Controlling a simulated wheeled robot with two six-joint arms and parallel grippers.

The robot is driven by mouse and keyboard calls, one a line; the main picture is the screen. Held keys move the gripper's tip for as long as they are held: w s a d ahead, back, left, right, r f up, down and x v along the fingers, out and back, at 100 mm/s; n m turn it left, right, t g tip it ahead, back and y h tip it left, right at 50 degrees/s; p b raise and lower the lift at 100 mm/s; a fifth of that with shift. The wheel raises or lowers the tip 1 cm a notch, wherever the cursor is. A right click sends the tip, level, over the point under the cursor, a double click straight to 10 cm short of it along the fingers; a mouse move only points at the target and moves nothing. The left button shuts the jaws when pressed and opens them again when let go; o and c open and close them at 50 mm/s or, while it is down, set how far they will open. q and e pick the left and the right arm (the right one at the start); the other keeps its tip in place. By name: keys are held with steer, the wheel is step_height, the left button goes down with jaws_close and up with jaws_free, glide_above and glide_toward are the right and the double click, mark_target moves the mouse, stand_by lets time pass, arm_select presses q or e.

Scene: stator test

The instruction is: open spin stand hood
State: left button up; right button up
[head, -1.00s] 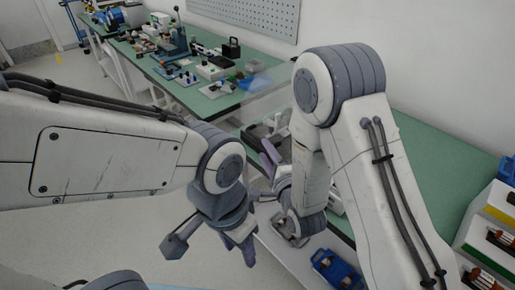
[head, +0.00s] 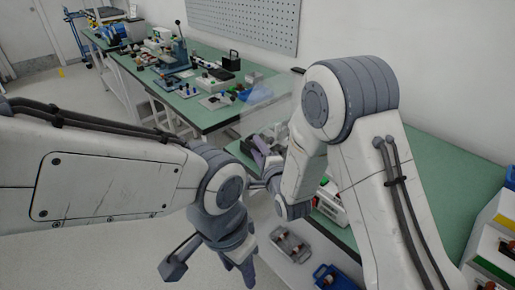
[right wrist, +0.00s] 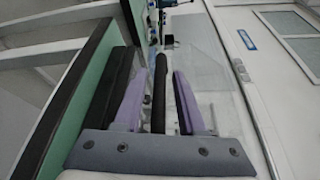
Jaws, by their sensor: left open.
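The clear hood (head: 266,98) shows faintly in the head view at the near bench, left of my right arm. Its clear panel (right wrist: 208,55) also shows in the right wrist view. A black bar (right wrist: 160,88) stands between the fingers of my right gripper (right wrist: 158,100), with a narrow gap visible on each side. In the head view my right gripper (head: 262,150) is beside the hood's lower part, partly hidden by its wrist. My left gripper (head: 208,268) is open and empty, low over the floor. The stand's body is mostly hidden behind my right arm.
A green bench (head: 212,112) with several tools and devices runs along the back wall. A near green bench (head: 425,150) lies behind my right arm. A grey tray (head: 290,244) and blue tray (head: 335,278) sit lower down.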

jaws_close()
stand_by(1.2)
